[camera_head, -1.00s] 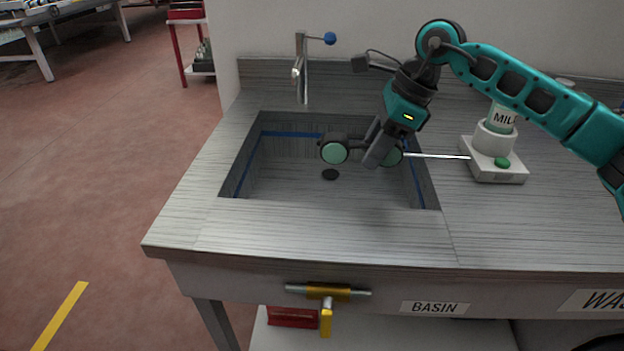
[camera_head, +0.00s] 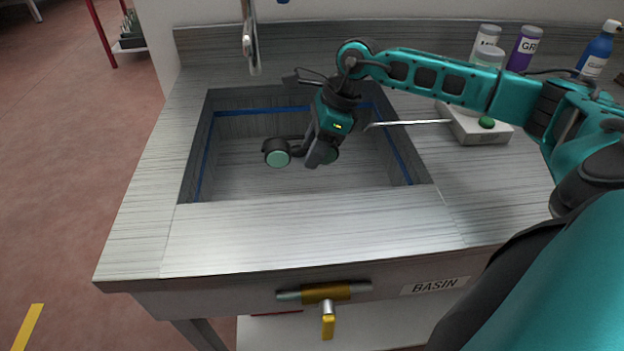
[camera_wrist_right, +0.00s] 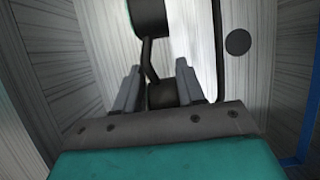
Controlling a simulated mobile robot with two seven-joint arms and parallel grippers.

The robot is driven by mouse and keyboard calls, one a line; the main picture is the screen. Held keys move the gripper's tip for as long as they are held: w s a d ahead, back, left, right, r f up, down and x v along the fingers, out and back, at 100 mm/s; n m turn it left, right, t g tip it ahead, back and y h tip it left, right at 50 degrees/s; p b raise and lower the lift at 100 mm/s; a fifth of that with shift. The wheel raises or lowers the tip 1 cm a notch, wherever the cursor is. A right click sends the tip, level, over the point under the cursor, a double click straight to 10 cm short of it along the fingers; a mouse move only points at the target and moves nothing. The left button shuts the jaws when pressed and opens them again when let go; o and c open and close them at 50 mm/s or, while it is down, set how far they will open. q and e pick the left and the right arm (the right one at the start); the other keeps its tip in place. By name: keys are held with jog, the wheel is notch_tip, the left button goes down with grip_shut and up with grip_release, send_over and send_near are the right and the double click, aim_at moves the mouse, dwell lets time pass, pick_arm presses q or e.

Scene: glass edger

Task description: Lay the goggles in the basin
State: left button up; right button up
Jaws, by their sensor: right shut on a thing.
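The goggles (camera_head: 277,158) are dark with round green lenses. In the head view they are inside the basin opening, below the counter level. My left gripper is not in view.
A tap (camera_head: 250,45) stands behind the basin. A white stand (camera_head: 478,130) with a green button sits to the right, a thin rod pointing from it towards my gripper. Several bottles stand at the back right. A drain (camera_wrist_right: 238,42) shows in the wrist view.

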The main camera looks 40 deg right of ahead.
aim_at(306, 191)
notch_tip(306, 191, down, 8)
jog(key=shift+f+b, duration=0.1)
jog(key=shift+b, duration=0.35)
jog(key=shift+f, duration=0.2)
jog(key=o, duration=1)
jog(key=shift+r, duration=0.1)
jog(key=shift+o, duration=0.2)
jog(key=p+v, duration=0.1)
jog(key=v, duration=1.1)
jog(key=shift+r, duration=0.15)
